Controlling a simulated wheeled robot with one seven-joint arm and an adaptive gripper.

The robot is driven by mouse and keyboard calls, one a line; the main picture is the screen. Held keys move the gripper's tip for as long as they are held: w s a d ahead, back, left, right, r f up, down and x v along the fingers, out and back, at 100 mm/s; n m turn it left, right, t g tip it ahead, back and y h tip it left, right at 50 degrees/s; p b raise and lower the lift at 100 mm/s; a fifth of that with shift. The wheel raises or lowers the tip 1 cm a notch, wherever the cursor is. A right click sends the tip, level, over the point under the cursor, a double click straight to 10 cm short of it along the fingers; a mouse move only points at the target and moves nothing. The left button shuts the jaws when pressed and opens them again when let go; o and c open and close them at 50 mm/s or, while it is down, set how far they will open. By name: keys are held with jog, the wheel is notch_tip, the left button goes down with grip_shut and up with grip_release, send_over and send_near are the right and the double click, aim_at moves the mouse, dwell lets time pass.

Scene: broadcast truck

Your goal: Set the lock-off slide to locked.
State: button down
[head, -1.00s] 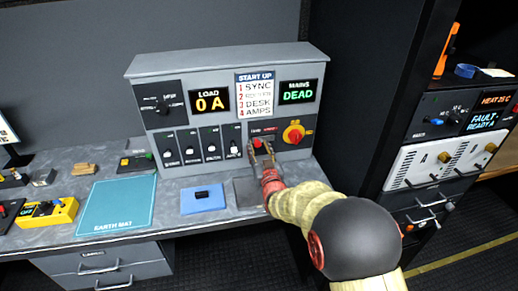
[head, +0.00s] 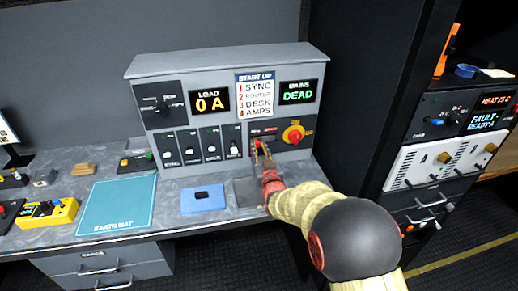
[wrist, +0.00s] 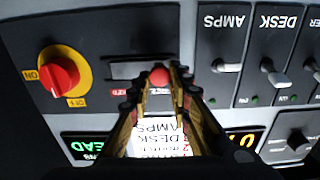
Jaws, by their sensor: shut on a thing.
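The lock-off slide is a red knob (head: 258,143) on a dark plate of the grey console, below the start-up list. My gripper (head: 261,151) reaches it from the front. In the wrist view, which is upside down, the knob (wrist: 159,77) sits between my fingertips (wrist: 160,84), which are shut on it. The slot (wrist: 126,70) runs out from the knob towards the rotary switch. A small red label (wrist: 119,92) shows beside it, partly covered by a finger and too small to read. The red rotary switch (head: 293,134) on its yellow plate is right of the slide.
The load display (head: 209,101) reads 0 A and the mains display (head: 297,92) reads DEAD. Several toggle switches (head: 211,146) stand left of the slide. A blue pad (head: 203,199) and the earth mat (head: 117,207) lie on the desk. A dark rack (head: 359,100) stands close on the right.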

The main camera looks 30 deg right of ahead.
aim_at(268, 138)
jog(key=d, duration=0.2)
jog(key=s+d+b, duration=0.1)
jog(key=d, duration=0.1)
jog(key=shift+s+d, duration=0.15)
jog(key=shift+d, duration=0.2)
jog(key=shift+r, duration=0.1)
jog(key=c, duration=1.7)
grip_release()
jog(key=shift+d, duration=0.1)
jog(key=shift+o, duration=0.3)
jog(key=v, duration=1.2)
